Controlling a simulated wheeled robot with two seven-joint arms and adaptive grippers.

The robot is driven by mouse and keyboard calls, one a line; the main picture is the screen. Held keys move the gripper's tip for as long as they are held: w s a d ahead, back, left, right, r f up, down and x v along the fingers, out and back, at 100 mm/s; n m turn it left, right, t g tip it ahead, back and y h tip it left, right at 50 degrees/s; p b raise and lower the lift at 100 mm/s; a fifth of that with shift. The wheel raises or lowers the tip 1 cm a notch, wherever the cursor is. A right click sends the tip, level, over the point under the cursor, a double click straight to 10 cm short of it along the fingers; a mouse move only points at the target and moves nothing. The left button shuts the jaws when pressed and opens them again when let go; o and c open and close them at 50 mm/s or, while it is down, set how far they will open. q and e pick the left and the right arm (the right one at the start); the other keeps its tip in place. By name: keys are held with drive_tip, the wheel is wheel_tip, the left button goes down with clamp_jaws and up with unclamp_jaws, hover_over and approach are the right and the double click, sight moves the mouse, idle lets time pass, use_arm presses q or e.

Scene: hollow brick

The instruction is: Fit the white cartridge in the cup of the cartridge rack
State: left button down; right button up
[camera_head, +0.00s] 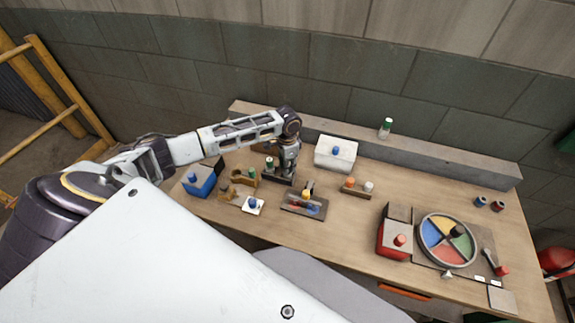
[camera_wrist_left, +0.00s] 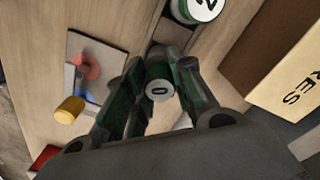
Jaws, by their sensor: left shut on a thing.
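The left gripper (camera_head: 285,170) points down over the dark cartridge rack (camera_head: 273,179) at the back left of the bench. In the left wrist view its fingers (camera_wrist_left: 160,75) are shut on the white cartridge (camera_wrist_left: 158,90), whose pale round end carries a "0". The rack (camera_wrist_left: 173,34) passes under the fingertips in that view. A green-banded cartridge with a white top marked "2" (camera_wrist_left: 195,8) stands at the rack's other end, and also shows in the head view (camera_head: 269,163). The fingers hide the cup below, so I cannot tell how deep the held cartridge sits. The right gripper is out of view.
A grey plate with coloured parts (camera_head: 304,204) lies in front of the rack. A white box with a blue knob (camera_head: 335,153) stands right of the gripper. A blue box (camera_head: 199,180) and wooden holders (camera_head: 245,177) are left. The bench's middle front is clear.

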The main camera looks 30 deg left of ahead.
use_arm(q)
drive_tip(key=c, duration=1.1)
unclamp_jaws()
drive_tip(key=shift+c, duration=0.2)
wheel_tip(320, 180, up, 12)
idle(0.8)
